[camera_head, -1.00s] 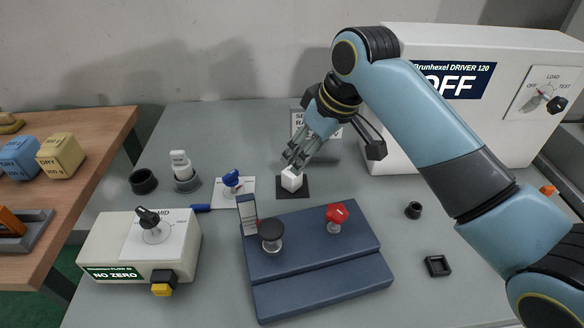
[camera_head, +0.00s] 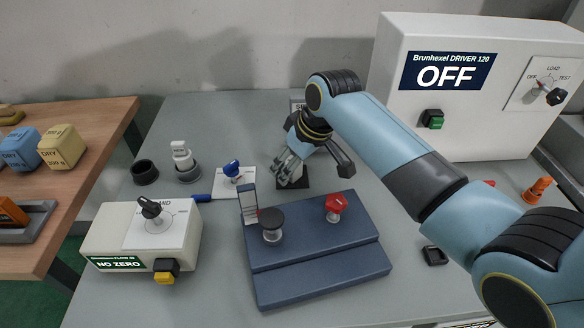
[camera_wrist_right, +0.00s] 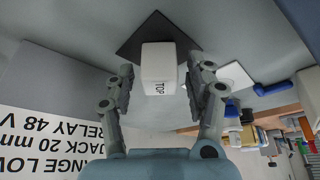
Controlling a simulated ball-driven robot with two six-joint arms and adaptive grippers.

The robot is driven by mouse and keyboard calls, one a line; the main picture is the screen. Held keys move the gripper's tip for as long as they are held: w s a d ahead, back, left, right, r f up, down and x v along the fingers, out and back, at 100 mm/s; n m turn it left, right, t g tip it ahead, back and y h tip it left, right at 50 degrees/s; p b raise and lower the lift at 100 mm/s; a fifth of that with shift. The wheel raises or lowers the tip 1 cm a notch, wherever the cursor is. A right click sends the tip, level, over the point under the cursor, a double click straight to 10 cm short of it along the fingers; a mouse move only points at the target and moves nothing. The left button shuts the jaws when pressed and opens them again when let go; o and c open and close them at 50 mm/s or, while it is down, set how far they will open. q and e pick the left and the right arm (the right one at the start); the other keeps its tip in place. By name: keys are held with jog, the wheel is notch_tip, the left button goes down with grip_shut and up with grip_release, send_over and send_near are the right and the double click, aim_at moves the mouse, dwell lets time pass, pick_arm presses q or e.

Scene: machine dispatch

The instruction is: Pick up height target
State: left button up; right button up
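A white block (camera_wrist_right: 159,62) marked TOP, seemingly the height target, stands on a dark square pad (camera_wrist_right: 128,47) in the right wrist view. My right gripper (camera_wrist_right: 161,72) is open with one finger on each side of the block and a visible gap at both sides. In the head view my right gripper (camera_head: 287,176) is low over the dark pad (camera_head: 301,183), and its fingers hide the block. My left gripper is not in view.
A blue stepped fixture (camera_head: 315,240) with black and red knobs stands just in front. A NO ZERO box (camera_head: 110,235) is front left. The large white OFF cabinet (camera_head: 480,120) stands behind my right arm. A label plate (camera_wrist_right: 45,120) is close by the gripper.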

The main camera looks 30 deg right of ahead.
jog(key=c, duration=1)
jog(key=shift+r, duration=0.15)
